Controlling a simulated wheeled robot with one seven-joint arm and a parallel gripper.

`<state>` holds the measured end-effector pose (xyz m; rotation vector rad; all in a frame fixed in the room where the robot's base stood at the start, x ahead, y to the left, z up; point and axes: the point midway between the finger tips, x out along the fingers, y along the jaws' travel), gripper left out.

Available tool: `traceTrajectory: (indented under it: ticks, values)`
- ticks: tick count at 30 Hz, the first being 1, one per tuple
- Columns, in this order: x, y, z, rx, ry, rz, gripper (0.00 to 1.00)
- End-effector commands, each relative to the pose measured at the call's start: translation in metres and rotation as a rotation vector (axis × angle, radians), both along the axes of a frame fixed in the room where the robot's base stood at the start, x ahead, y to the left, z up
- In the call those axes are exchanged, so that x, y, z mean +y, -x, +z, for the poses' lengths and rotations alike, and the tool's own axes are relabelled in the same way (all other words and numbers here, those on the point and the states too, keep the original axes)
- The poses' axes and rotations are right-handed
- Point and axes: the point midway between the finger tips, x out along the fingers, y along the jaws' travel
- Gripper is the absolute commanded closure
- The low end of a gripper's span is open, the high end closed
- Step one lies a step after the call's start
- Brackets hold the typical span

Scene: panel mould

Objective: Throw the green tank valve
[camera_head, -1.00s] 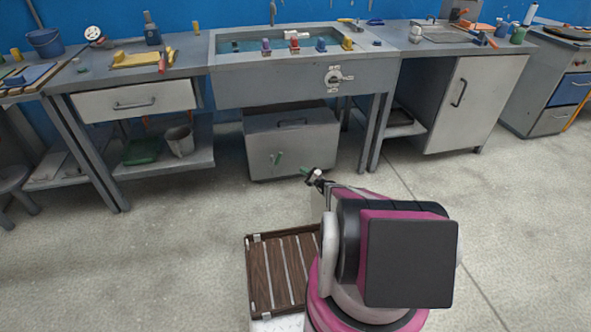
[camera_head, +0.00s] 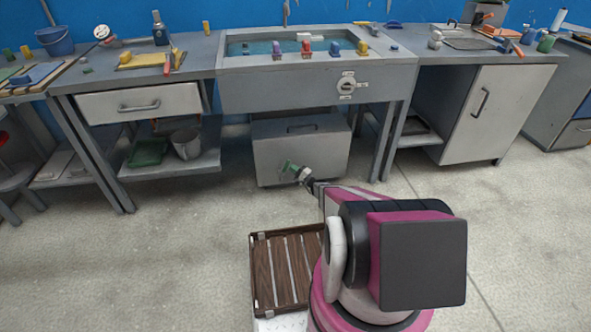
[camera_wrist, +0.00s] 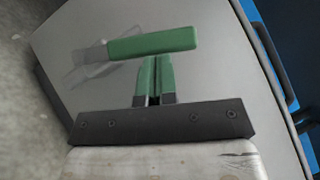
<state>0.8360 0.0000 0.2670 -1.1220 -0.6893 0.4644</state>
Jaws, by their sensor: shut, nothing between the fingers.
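The green valve handle (camera_wrist: 153,42) lies nearly level across the wrist view, with a pale metal part at its left end on the front of the grey tank (camera_wrist: 85,25). My gripper (camera_wrist: 154,60) has green fingers, pressed together and empty. Its tips point at the handle's middle, just below it in the picture; I cannot tell if they touch. In the head view the grey tank (camera_head: 322,152) stands under the sink bench, and the green valve (camera_head: 289,165) is low on its front. My gripper (camera_head: 297,170) overlaps the valve there and partly hides it.
The sink bench (camera_head: 265,95) with a dial (camera_head: 347,86) stands above the tank. Its legs and the cabinet (camera_head: 500,110) are to the right. A shelf with a grey bucket (camera_head: 186,143) is to the left.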

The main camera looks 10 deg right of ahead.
Motion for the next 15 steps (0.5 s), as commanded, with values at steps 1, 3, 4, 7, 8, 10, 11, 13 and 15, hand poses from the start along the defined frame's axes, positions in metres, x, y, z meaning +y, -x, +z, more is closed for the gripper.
traceTrajectory:
  ticks: [1,3,4,7,8,10,11,13,15]
  values:
    - [0.0,0.0,0.0,0.0,0.0,0.0,1.0]
    - [0.0,0.0,0.0,0.0,0.0,0.0,1.0]
    - [0.0,0.0,0.0,0.0,0.0,0.0,1.0]
    - [0.0,0.0,0.001,0.0,0.006,0.0,1.0]
    - [0.001,0.0,0.002,0.001,0.015,0.0,1.0]
    - [0.005,0.001,0.007,0.001,0.062,0.0,1.0]
    - [0.007,0.001,0.009,0.0,0.093,0.001,1.0]
    - [0.014,0.002,0.015,0.0,0.176,0.001,1.0]
    - [0.02,0.002,0.019,0.0,0.26,0.001,1.0]
